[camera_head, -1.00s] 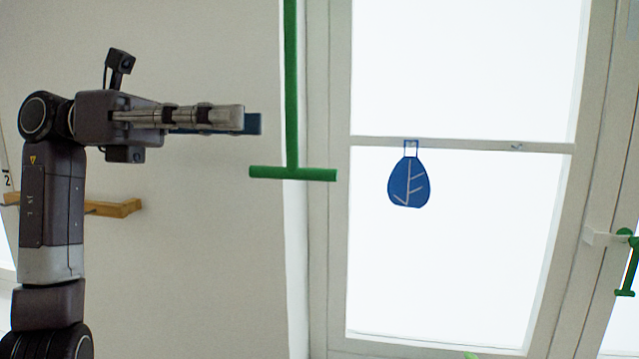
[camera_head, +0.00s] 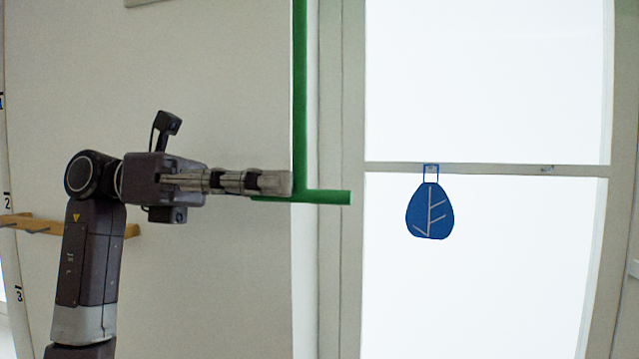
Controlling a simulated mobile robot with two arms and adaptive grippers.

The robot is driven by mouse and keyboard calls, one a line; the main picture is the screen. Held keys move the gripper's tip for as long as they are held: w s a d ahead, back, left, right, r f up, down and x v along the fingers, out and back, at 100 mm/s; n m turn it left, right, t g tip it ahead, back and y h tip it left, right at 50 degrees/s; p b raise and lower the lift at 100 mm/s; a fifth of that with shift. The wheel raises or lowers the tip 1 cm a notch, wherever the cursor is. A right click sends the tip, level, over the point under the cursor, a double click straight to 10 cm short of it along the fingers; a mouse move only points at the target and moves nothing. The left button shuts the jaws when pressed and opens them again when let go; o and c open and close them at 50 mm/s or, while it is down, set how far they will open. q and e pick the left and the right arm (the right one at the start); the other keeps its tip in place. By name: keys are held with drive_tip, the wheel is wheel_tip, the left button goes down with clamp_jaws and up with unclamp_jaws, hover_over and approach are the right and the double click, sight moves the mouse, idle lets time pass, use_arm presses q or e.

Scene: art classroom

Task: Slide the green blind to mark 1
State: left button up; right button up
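The green blind's pull shows as a long green vertical rod (camera_head: 299,95) with a short green crossbar (camera_head: 328,197) at its lower end, in front of the window's left frame. My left gripper (camera_head: 278,183) reaches in from the left at crossbar height. Its fingertips overlap the crossbar's left half and end close to the rod; I cannot tell whether they touch it. The fingers are seen side-on, so their opening is hidden. On the scale at the far left edge, mark 2 (camera_head: 6,196) and mark 3 (camera_head: 18,295) are readable. The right gripper is not in view.
A blue leaf-shaped ornament (camera_head: 430,210) hangs from the window's crosspiece (camera_head: 490,169) to the right of the pull. A wooden rail (camera_head: 30,224) with pegs is on the wall behind my arm. The wall left of the rod is otherwise bare.

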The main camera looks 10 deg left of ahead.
use_arm(q)
drive_tip(key=d, duration=0.2)
drive_tip(key=d+p, duration=0.1)
drive_tip(key=d, duration=0.1)
drive_tip(key=shift+s+d+r, duration=0.2)
drive_tip(key=shift+d, duration=0.05)
drive_tip(key=shift+w+d+f, duration=0.1)
drive_tip(key=shift+d+f, duration=0.05)
drive_tip(key=shift+d, duration=0.25)
clamp_jaws()
